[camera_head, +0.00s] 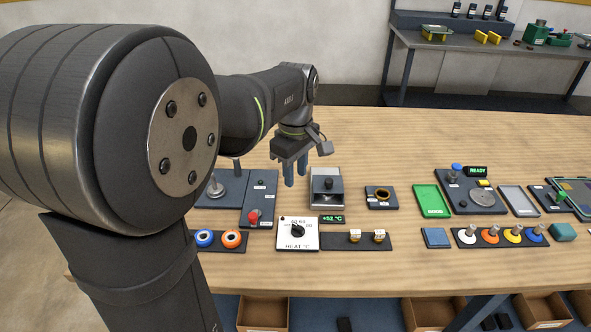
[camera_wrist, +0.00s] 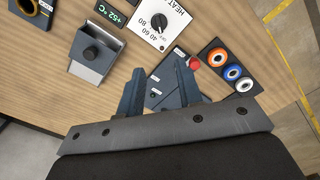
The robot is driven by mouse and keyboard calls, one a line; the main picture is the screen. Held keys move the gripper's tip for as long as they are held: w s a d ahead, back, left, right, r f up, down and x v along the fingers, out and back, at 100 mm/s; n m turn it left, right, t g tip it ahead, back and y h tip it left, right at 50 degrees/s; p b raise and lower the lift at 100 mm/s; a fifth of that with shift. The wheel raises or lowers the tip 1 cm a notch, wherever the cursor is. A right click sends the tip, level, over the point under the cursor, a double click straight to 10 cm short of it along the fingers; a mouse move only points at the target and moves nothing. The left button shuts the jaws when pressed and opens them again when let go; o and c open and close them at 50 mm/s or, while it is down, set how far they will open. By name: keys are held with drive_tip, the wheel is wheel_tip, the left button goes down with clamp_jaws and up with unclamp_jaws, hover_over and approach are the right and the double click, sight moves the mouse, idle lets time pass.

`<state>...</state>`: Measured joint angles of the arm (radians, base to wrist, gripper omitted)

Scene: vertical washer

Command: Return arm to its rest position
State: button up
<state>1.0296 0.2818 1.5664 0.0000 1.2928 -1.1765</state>
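My gripper (camera_head: 296,172) hangs fingers-down above the wooden workbench, left of the middle in the head view. It is over the gap between the dark plate with the red knob and the grey block with a black knob (camera_head: 328,186). In the wrist view my gripper (camera_wrist: 160,88) shows two dark fingers spread apart with nothing between them. A dark labelled plate (camera_wrist: 165,88) is visible beyond the fingers. The fingertips are clear of the bench things. Part of the bench's left side is hidden behind my arm in the head view.
The workbench (camera_head: 400,150) has a clear strip along its back. A heat dial panel (camera_head: 297,234), red knob (camera_head: 253,217), blue ring (camera_head: 205,238), orange ring (camera_head: 231,238) and green tray (camera_head: 432,199) stand along the front. A second table (camera_head: 480,44) is behind.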

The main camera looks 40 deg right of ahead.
sight(296, 225)
idle(0.5)
wheel_tip(296, 225, down, 18)
drive_tip(key=shift+r, duration=0.25)
idle(0.3)
drive_tip(key=shift+r, duration=0.1)
